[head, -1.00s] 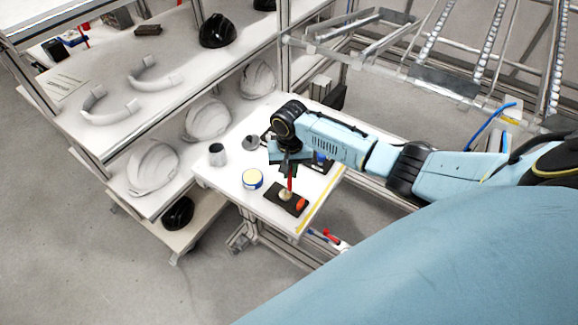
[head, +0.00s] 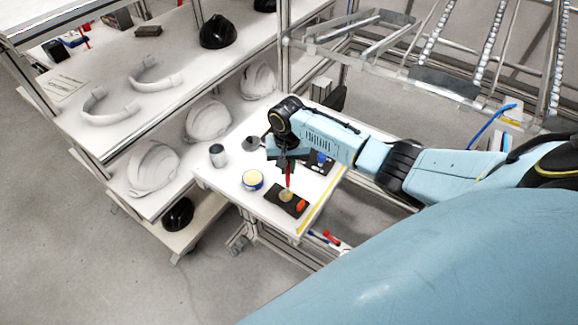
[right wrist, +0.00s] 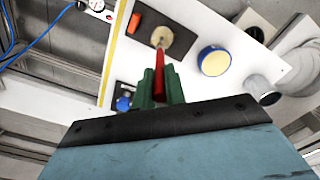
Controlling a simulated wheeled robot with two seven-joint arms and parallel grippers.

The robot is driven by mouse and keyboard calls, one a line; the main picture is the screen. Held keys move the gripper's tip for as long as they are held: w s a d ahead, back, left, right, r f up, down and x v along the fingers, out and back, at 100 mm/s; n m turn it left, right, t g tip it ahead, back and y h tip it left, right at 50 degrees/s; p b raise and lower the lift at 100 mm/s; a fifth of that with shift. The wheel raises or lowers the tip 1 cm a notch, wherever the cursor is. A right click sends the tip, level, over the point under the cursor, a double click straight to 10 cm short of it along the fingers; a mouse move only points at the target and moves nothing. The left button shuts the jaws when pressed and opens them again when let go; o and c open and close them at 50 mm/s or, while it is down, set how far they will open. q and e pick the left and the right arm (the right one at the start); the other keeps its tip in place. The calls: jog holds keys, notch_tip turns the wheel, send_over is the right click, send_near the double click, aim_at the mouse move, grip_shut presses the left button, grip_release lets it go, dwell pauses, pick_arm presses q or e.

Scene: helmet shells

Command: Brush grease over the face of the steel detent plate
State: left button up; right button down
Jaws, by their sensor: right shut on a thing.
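My right gripper (head: 289,168) is shut on the red handle of a brush (head: 288,182), held nearly upright above the white table. In the right wrist view the handle (right wrist: 160,75) runs out between the green fingers (right wrist: 159,88). Its far end meets a round, tan-coloured disc (right wrist: 164,40), which looks like the detent plate; whether the bristles touch it is hard to tell. The disc (head: 286,196) lies on a black mat (head: 275,202). A round blue-sided tin with a pale yellow top (head: 252,180) stands left of the mat. My left gripper is out of view.
An orange-red piece (head: 302,204) lies on the mat beside the disc. A grey cup (head: 217,155) stands near the table's left edge. White helmet shells (head: 153,168) line the shelf at left.

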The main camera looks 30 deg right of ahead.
jog(key=shift+w+a, duration=0.35)
jog(key=shift+a, duration=0.25)
jog(key=shift+s+a+f, duration=0.1)
jog(key=shift+a, duration=0.15)
jog(key=shift+s+a, duration=0.3)
jog(key=shift+a, duration=0.05)
jog(key=shift+s, duration=0.65)
dwell(0.3)
notch_tip(320, 180, up, 7)
dwell(0.8)
dwell(0.7)
